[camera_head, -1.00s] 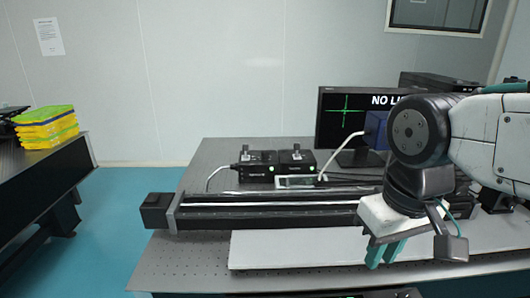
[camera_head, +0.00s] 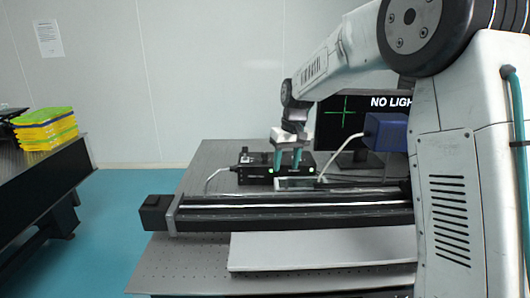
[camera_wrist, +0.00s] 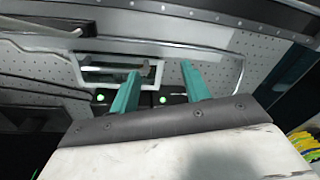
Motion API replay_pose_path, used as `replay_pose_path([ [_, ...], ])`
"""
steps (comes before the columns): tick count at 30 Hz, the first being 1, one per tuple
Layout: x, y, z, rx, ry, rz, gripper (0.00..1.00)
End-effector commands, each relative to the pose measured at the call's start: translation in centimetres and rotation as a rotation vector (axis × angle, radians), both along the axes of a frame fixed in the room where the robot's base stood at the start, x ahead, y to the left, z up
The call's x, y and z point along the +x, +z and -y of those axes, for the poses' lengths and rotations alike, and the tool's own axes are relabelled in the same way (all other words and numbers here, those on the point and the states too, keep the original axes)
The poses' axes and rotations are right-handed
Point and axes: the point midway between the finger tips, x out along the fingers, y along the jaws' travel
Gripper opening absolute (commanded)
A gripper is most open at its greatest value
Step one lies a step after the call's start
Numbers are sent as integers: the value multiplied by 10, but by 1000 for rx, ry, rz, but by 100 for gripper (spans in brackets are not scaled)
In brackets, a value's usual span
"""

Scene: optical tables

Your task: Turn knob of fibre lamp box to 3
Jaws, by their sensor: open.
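Two small black boxes with green lights stand side by side on the optical table: the left box (camera_head: 256,173) and the right box (camera_head: 308,167). I cannot tell whether either is the fibre lamp box, and no knob or number scale is readable. My gripper (camera_head: 288,167) points down in front of these boxes and partly covers them. Its teal fingers are apart with nothing between them. In the wrist view my gripper (camera_wrist: 160,68) is also open, with the green lights showing near its fingers. I cannot tell whether the fingers touch anything.
A white-framed item (camera_head: 295,184) lies just in front of the boxes, near a white cable. A long black rail (camera_head: 270,213) crosses the optical table (camera_head: 185,270). A monitor reading "NO LIGH" (camera_head: 343,105) and a blue box (camera_head: 385,130) stand to the right, partly behind my arm.

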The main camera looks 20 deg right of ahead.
Motion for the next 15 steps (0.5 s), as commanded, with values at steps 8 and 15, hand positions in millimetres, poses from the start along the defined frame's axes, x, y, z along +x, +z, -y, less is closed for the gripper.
replay_pose_path([
  [8,139,-12,-1,13,111,202,47],
  [15,170,17,-3,-5,193,327,47],
])
